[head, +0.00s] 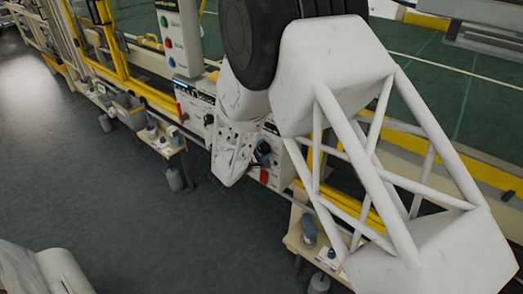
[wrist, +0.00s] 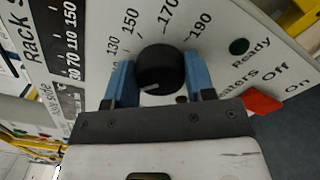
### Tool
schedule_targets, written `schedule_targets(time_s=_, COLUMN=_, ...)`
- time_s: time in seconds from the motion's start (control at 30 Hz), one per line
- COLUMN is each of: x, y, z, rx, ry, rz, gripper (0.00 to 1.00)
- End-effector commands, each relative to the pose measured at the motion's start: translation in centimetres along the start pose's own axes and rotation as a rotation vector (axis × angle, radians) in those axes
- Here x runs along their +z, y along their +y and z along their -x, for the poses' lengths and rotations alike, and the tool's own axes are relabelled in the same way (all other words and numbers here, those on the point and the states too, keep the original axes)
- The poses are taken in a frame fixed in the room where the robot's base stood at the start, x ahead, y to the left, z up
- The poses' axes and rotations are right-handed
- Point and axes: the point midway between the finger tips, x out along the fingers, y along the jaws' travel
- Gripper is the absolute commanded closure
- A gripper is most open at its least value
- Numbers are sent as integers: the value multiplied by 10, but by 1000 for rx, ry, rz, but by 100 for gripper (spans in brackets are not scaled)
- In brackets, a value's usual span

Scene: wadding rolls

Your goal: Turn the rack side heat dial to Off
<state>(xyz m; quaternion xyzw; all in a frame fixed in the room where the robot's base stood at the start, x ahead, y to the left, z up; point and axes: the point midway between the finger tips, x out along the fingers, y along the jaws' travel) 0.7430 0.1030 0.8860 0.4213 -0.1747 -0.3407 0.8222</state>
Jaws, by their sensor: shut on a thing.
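The heat dial (wrist: 160,70) is a round black knob on a pale panel in the wrist view. "Rack side" lettering stands at the panel's left, and numbers such as 130, 150, 170 and 190 curve around the dial's far side. A pale mark shows on the dial's near part; which setting it points to I cannot tell. My gripper (wrist: 161,82) has its two blue fingers on either side of the dial and is shut on it. In the head view my arm hides most of the dial's area.
Right of the dial are a dark green "Ready" light (wrist: 239,46) and a red heaters switch (wrist: 262,102) by the Off and On labels. In the head view, small side tables (head: 168,140) stand along the machine, and the grey floor (head: 90,160) at left is open.

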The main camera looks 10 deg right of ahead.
Motion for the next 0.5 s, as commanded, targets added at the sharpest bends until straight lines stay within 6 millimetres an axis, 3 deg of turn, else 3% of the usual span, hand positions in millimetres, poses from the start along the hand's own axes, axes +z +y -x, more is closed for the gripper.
schedule_targets(time_s=0.5, x=0, y=1, z=0, rx=0, ry=0, rz=490, gripper=74)
